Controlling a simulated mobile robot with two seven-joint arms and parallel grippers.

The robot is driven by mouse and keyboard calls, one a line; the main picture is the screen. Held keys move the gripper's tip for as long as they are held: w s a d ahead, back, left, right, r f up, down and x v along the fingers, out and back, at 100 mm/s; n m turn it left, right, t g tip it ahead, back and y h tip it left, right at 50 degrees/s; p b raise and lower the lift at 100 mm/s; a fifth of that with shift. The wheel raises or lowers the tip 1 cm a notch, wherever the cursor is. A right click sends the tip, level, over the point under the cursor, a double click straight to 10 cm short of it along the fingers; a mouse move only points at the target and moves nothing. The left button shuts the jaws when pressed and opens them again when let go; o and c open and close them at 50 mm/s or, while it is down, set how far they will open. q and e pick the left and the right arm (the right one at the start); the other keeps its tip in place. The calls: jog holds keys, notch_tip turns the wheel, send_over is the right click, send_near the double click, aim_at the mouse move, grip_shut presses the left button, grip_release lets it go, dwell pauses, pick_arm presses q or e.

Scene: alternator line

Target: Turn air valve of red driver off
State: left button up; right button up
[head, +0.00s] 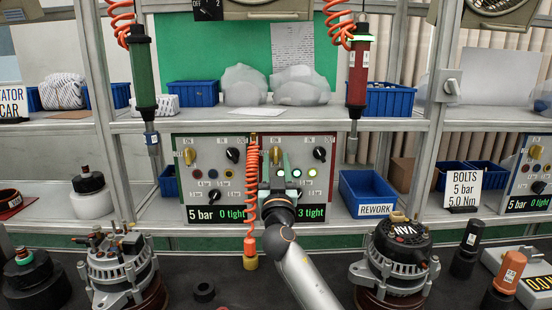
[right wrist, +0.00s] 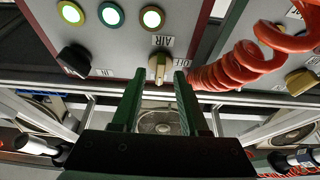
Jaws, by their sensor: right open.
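The red driver (head: 358,70) hangs at the upper right in the head view. Below it stands the red-edged panel (head: 323,190), whose screen reads "3 tight". Its cream air valve knob (right wrist: 159,67) shows in the right wrist view beside "AIR" and "OFF" labels, with its handle upright in that picture. My right gripper (right wrist: 158,82) is open, with a green finger on each side of the knob; I cannot tell whether they touch it. In the head view, my right gripper (head: 278,172) covers part of the panel's left side. My left gripper is out of view.
The green-edged panel (head: 208,180) stands directly left. An orange coiled hose (head: 252,190) hangs close beside my right gripper and also shows in the right wrist view (right wrist: 250,62). Alternators (head: 120,262) (head: 397,255) stand on the bench either side of my right arm.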

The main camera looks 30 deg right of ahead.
jog(key=shift+w+d+r, duration=0.15)
jog(key=shift+w+d, duration=0.05)
jog(key=shift+w, duration=0.15)
grip_shut()
dwell(0.5)
